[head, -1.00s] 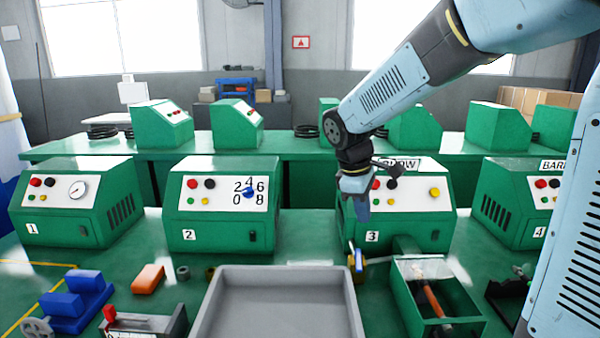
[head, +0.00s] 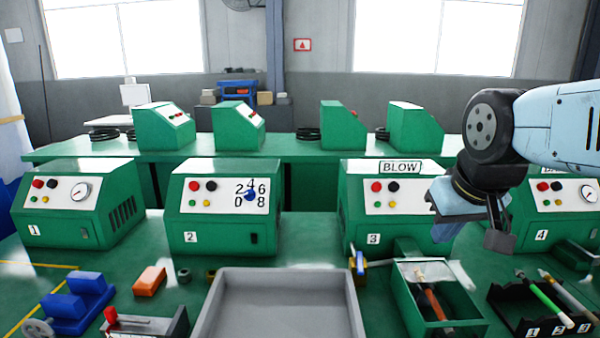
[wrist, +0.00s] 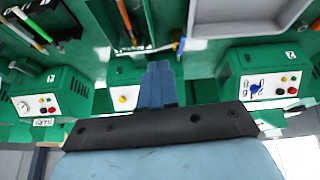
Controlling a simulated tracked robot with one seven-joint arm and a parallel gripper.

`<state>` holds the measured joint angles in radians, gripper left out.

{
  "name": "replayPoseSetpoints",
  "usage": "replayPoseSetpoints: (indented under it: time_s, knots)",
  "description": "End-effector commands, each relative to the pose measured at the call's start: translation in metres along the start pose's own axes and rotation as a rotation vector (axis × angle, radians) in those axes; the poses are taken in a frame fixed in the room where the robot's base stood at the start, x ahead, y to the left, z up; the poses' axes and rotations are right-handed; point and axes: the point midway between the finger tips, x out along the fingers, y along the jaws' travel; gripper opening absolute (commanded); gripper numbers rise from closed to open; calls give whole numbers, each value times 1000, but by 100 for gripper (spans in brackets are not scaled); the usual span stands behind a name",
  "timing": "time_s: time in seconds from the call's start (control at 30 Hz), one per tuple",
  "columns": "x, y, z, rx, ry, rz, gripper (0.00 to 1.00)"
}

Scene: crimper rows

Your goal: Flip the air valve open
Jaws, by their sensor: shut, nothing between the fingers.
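The air valve (head: 358,262) is a small brass fitting with a blue lever on the bench, between the grey tray and the green open box, in front of machine 3. Its lever looks roughly upright in the head view; I cannot tell its open or shut position. In the wrist view the valve (wrist: 180,45) shows small, just beyond my fingers. My gripper (head: 444,232) is in front of the right part of machine 3, above and to the right of the valve, apart from it. In the wrist view its blue fingers (wrist: 157,85) are together and empty.
Machine 3 (head: 367,225), marked BLOW, stands behind the valve. A grey tray (head: 212,310) lies left of it and a green box (head: 466,322) with a hammer right of it. A black rack (head: 510,322) holds tools at the far right. Air above the tray is clear.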

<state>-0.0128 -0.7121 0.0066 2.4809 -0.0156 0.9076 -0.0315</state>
Motion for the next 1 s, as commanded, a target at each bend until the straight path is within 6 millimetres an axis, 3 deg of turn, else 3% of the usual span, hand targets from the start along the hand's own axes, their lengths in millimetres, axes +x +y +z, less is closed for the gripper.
replayPoseSetpoints:
  time_s: [0.07, 0.23, 0.53, 1.0]
  knots:
    - [-3, 2, 5, 35, 17, -4, 0]
    - [-2, 2, 5, 64, 18, -9, 15]
    - [21, -5, -41, 94, -85, -22, 44]
    - [95, -24, -118, 150, -273, -22, 45]
